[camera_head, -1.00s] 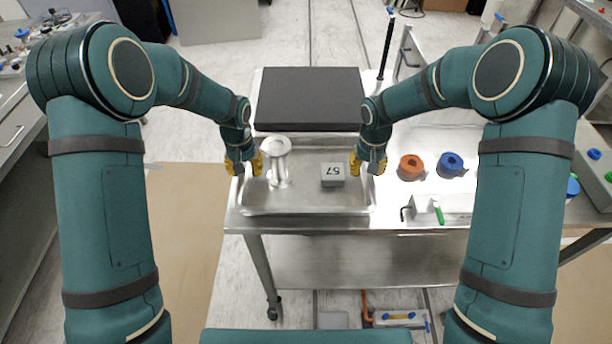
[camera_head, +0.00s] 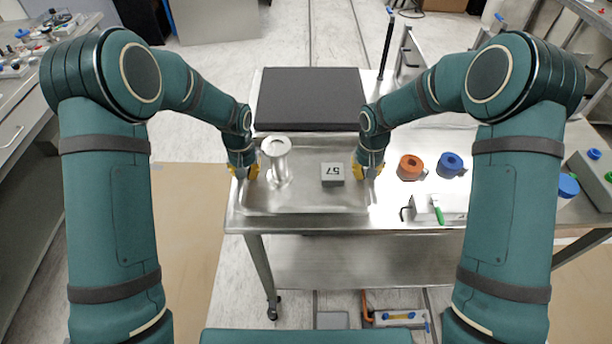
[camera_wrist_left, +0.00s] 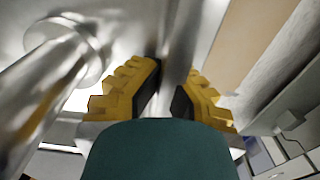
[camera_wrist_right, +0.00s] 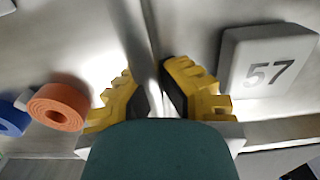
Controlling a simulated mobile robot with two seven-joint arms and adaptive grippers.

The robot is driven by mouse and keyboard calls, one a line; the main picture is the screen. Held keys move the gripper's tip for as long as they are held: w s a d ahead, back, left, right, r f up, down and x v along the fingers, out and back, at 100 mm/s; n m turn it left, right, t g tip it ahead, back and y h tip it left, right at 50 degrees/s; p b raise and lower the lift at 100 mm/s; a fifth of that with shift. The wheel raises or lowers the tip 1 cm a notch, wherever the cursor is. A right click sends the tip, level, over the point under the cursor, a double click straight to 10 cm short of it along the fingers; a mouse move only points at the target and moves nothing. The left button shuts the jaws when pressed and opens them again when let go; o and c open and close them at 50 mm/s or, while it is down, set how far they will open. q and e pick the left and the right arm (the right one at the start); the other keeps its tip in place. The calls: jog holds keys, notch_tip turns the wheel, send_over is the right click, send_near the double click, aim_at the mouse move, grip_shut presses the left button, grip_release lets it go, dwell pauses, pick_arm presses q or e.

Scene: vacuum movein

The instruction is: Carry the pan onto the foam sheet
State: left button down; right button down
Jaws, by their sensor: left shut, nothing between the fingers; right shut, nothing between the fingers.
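The pan (camera_head: 305,205) is a shallow metal tray on the steel cart, in the near left part of its top. A shiny metal flanged cylinder (camera_head: 278,165) stands in its left part. A grey block marked 57 (camera_head: 332,174) is in its right part. The foam sheet (camera_head: 310,98) is a flat dark slab just behind the pan. My left gripper (camera_wrist_left: 172,80) is shut at the pan's left rim. My right gripper (camera_wrist_right: 155,85) is shut at its right rim. In both wrist views the rim runs along the line between the fingers; contact is unclear.
An orange ring (camera_head: 410,167) and a blue ring (camera_head: 450,165) are right of the pan on the cart. A black post (camera_head: 386,45) rises behind. The foam sheet's top is bare.

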pick_arm(q)
jog(key=shift+r, duration=0.2)
pick_arm(e)
jog(key=shift+r, duration=0.2)
